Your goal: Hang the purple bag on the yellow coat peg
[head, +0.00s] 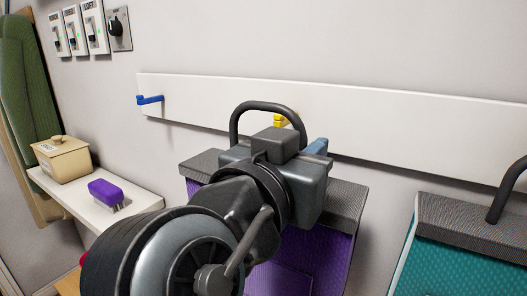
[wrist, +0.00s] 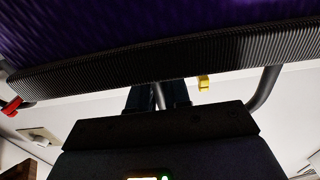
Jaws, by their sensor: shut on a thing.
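The purple bag (head: 312,258), with a dark grey ribbed top and a black arched handle (head: 262,105), hangs upright from my gripper (wrist: 158,97) in front of the wall. My wrist hides much of the bag in the head view. In the wrist view the purple side (wrist: 150,28) fills the top and my fingers are shut at the handle. The yellow peg (head: 279,120) is on the white wall board and appears inside the handle's outline in the head view. It also shows in the wrist view (wrist: 204,82). I cannot tell whether the handle is around it or in front of it.
A blue peg (head: 150,99) is further left on the white board (head: 410,110). A teal bag (head: 460,262) with a black handle is at the right. A shelf (head: 130,205) at left holds a beige box (head: 62,160) and a purple brush (head: 110,192).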

